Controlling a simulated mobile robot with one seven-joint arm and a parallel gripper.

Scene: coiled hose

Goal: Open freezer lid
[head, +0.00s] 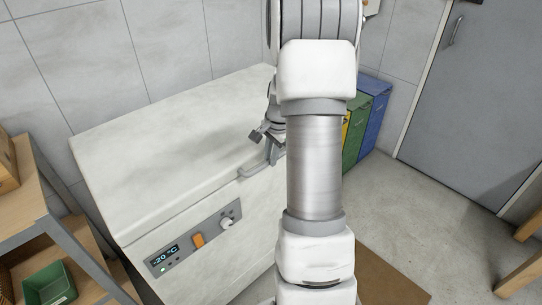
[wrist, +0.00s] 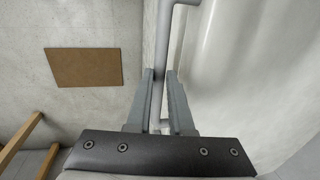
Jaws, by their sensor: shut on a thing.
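The white chest freezer (head: 190,262) stands against the tiled wall in the head view. Its lid (head: 170,130) lies flat and closed on top. A grey bar handle (head: 252,169) sits at the lid's front edge. My gripper (head: 274,150) is at the right part of this handle, partly hidden behind my arm. In the wrist view the handle (wrist: 176,45) runs between the two fingers of my gripper (wrist: 163,82), which are shut on it.
A wooden shelf (head: 40,215) with a green bin (head: 48,284) stands left of the freezer. Green (head: 354,135) and blue (head: 375,118) bins stand behind at right, near a grey door (head: 478,100). A brown mat (wrist: 84,67) lies on the floor. Open floor lies right of my arm.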

